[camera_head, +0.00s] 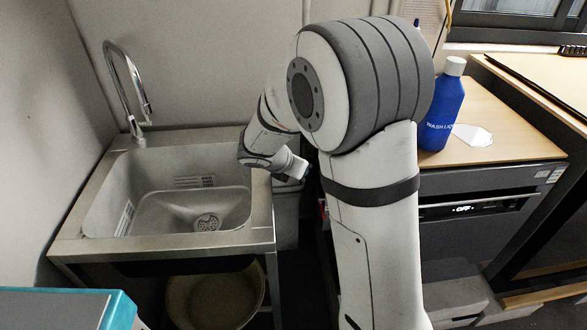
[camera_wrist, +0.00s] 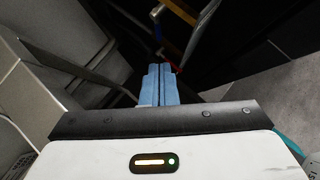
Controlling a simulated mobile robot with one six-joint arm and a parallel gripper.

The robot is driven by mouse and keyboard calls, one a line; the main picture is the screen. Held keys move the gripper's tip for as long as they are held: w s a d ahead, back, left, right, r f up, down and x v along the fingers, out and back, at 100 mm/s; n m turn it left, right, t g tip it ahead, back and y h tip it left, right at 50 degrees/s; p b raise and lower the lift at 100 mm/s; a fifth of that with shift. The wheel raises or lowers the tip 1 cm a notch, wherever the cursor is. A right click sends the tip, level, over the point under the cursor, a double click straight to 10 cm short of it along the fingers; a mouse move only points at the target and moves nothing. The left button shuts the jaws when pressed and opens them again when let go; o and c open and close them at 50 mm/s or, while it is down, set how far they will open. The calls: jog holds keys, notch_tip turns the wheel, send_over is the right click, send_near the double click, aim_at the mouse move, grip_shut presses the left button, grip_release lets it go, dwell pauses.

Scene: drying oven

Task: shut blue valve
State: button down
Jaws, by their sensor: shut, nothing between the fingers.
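A thin bluish upright line and a tan pipe-like bar (camera_wrist: 181,11) lie farther off in a dark space. In the head view my arm reaches down by the sink's right side, and the wrist end points into the gap between sink and counter.
The steel sink (camera_head: 258,205) with its tap (camera_head: 131,90) stands on the left. A bucket (camera_head: 214,300) sits below it. A dark appliance (camera_head: 480,205) under the wooden counter is on the right, with a blue wash bottle (camera_head: 440,110) on top. The gap between is narrow and dark.

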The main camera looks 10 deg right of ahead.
jog(key=b+x, duration=0.2)
jog(key=x, duration=0.9)
jog(key=shift+d, duration=0.1)
jog(key=shift+w+d, duration=0.3)
jog(key=shift+w, duration=0.05)
jog(key=shift+r, duration=0.1)
